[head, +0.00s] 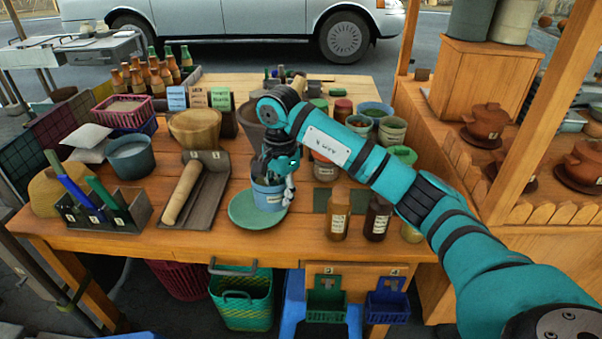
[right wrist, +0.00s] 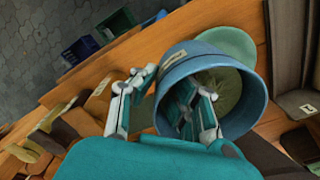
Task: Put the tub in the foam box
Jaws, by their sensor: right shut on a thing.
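A blue tub (head: 267,199) with a pale label is at the middle of the wooden table, at a green plate (head: 241,212). I cannot tell whether it rests on the plate or hangs just above it. My right gripper (head: 275,183) is shut on the tub's wall from above. In the right wrist view, one finger of the gripper (right wrist: 157,103) is inside the tub (right wrist: 172,65) and the other is outside. The tub's inside looks greenish-tan. The green plate (right wrist: 236,48) shows behind its rim. I cannot make out a foam box. My left gripper is out of view.
A wooden roller (head: 182,192) in a dark tray (head: 209,190) lies left of the plate. A brown bottle (head: 337,219) and a darker bottle (head: 376,218) stand at right. Bowls, jars and bottles crowd the back. A grey-blue bucket (head: 130,157) stands at left.

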